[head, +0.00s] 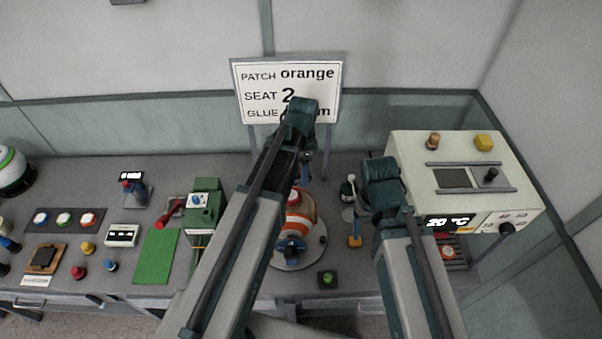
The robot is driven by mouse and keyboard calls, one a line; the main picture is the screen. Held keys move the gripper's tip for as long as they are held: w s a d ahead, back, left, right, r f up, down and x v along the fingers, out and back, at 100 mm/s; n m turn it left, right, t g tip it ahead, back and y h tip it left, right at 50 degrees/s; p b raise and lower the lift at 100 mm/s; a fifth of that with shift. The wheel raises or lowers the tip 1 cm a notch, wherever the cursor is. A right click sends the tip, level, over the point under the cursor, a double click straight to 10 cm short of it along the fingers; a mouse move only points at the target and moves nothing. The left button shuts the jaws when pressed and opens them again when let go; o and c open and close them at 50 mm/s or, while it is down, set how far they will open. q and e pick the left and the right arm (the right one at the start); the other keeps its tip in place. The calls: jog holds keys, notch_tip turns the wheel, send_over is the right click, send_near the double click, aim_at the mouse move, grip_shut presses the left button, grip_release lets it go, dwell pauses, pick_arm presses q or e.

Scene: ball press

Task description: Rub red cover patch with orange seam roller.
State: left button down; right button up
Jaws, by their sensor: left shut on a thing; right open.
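An orange and white ball (305,223) sits on a round grey stand (315,255) in the middle of the bench. A small reddish area (293,197) shows at its upper left, partly behind my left arm; I cannot tell whether it is the red cover patch. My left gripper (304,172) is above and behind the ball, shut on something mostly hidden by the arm. I cannot make out the orange seam roller there. My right gripper (378,212) is open, right of the ball, its fingers mostly hidden. A small orange-ended tool (355,241) stands left of it.
A sign (287,90) stands behind. A pale machine (465,185) with a temperature display is at the right. A green press (204,210) with a red handle, a green mat (157,256) and several coloured pots are at the left. A small dark green-buttoned box (327,279) is in front.

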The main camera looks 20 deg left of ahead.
pick_arm(q)
jog(key=shift+f, duration=0.1)
jog(key=b, duration=0.6)
send_over(292, 194)
jog(key=d, duration=0.3)
jog(key=f, duration=0.5)
jog(key=shift+w+a+f, duration=0.2)
jog(key=shift+w+f, duration=0.2)
jog(key=shift+f+b, duration=1.05)
jog(key=shift+b, duration=0.05)
jog(key=shift+s+a+r, duration=0.1)
jog(key=shift+s+a, duration=0.15)
jog(key=shift+a, duration=0.45)
jog(key=shift+s+a+r, duration=0.1)
jog(key=shift+s+a, duration=0.1)
jog(key=shift+a, duration=0.55)
jog(key=shift+s+a+f, duration=0.1)
jog(key=shift+s+a, duration=0.15)
jog(key=shift+a, duration=0.45)
jog(key=shift+s+a, duration=0.2)
jog(key=shift+a, duration=0.45)
